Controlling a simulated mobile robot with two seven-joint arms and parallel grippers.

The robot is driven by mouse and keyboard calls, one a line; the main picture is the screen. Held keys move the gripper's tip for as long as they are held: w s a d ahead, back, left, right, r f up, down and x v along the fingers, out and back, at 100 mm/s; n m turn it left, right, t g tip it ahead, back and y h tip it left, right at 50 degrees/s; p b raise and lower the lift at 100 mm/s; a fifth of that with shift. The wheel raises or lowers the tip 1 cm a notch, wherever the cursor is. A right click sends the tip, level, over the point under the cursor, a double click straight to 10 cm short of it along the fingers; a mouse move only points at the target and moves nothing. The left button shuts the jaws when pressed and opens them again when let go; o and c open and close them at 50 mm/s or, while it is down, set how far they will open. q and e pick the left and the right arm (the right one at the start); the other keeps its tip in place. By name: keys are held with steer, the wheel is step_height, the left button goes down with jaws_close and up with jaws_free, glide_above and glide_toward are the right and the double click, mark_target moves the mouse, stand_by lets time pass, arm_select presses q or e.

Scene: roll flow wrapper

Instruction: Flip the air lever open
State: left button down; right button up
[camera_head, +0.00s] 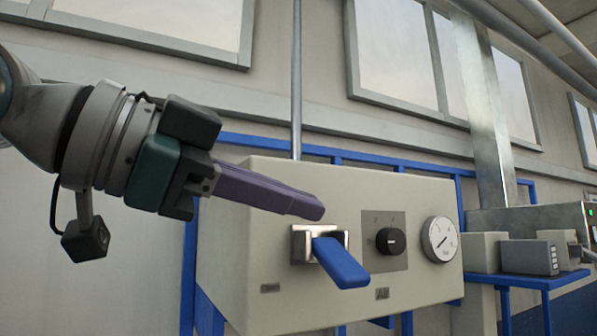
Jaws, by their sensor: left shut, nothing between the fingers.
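The air lever (341,262) is a blue handle on a metal plate (301,245), on the front of a cream box. It points down and toward the lower right. My left gripper (318,211) comes in from the left with its purple fingers shut and empty. In the picture its fingertips are just above the lever's metal plate; I cannot tell whether they touch. My right gripper is not in view.
The cream box (240,275) also bears a black knob (391,241) and a round gauge (440,239) right of the lever. A blue frame (345,157) runs behind it. Smaller grey boxes (529,257) stand at the right. The space below the fingers, left of the lever, is clear.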

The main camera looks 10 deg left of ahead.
arm_select(q)
steer(key=shift+v, duration=1.9)
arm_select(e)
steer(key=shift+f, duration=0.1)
arm_select(q)
steer(key=shift+f, duration=0.1)
step_height(320, 180, down, 15)
steer(key=s+a+n+g+y+p, duration=0.1)
steer(key=s+a+n+y+p, duration=0.15)
steer(key=n+y+p, duration=0.35)
steer(key=s+a+f+n+g+y+p, duration=0.1)
steer(key=s+a+f+n+g+y, duration=0.1)
steer(key=s+f, duration=0.4)
steer(key=s+a+f+n+g+y+p, duration=0.1)
steer(key=s+a+f+n+g+y, duration=0.2)
steer(key=s, duration=0.8)
step_height(320, 180, down, 4)
steer(key=a+n+g, duration=0.1)
steer(key=a+n, duration=0.1)
steer(key=n, duration=0.1)
steer(key=shift+s+a, duration=0.2)
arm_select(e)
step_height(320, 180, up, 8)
arm_select(q)
steer(key=shift+r, duration=0.15)
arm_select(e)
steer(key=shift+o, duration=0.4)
